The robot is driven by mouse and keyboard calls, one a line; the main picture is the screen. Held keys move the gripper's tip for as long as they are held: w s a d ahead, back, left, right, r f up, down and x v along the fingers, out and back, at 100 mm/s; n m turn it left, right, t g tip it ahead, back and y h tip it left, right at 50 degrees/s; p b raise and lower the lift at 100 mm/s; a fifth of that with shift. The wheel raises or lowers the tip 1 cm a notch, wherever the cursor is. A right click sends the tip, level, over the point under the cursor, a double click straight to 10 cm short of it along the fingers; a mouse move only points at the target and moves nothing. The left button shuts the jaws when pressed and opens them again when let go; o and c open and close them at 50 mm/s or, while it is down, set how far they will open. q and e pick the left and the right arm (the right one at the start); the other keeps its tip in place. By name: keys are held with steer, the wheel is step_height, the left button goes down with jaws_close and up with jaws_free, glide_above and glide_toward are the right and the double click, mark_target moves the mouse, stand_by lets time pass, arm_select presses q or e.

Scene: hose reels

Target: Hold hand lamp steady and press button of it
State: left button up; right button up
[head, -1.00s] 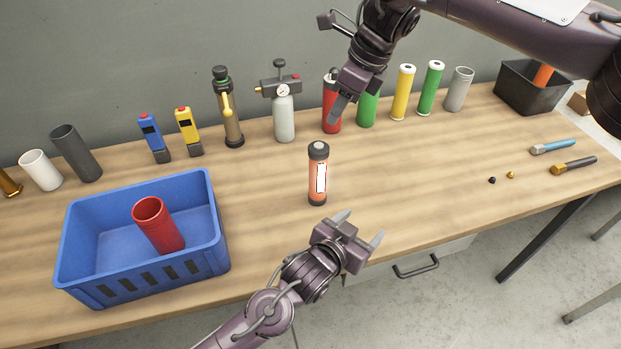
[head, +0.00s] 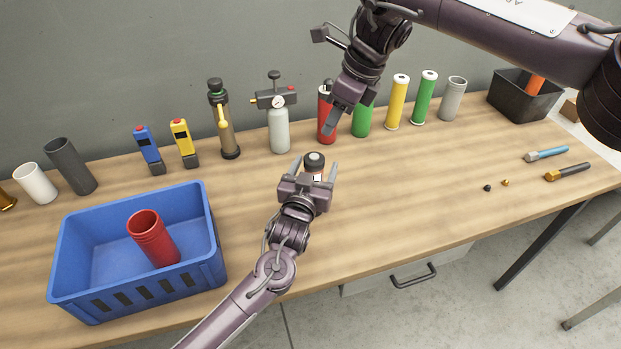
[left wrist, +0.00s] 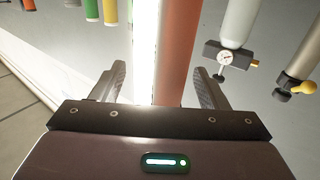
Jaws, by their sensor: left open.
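The hand lamp (head: 314,162) stands upright near the middle of the table, with a dark cap on top and an orange body. My left gripper (head: 311,168) is open, its fingers on either side of the lamp, and its palm hides most of the lamp's body in the head view. In the left wrist view the lamp's orange and bright white body (left wrist: 175,55) rises between the two open fingers (left wrist: 160,85), with gaps visible. The button cannot be made out. My right gripper (head: 335,128) hangs near the red cylinder, above the back of the table; its fingertips are not clearly separable.
A blue crate (head: 62,275) holding a red cup (head: 152,240) stands at front left. Along the back stand a gauge bottle (head: 279,130), a red cylinder (head: 326,112), and yellow (head: 397,100) and green tubes. A black bin (head: 505,98) is at right.

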arm_select(q)
steer(key=shift+w+d, duration=0.15)
steer(key=shift+w, duration=0.2)
steer(key=c, duration=1.1)
steer(key=shift+c, duration=0.5)
arm_select(e)
jaws_close()
stand_by(0.4)
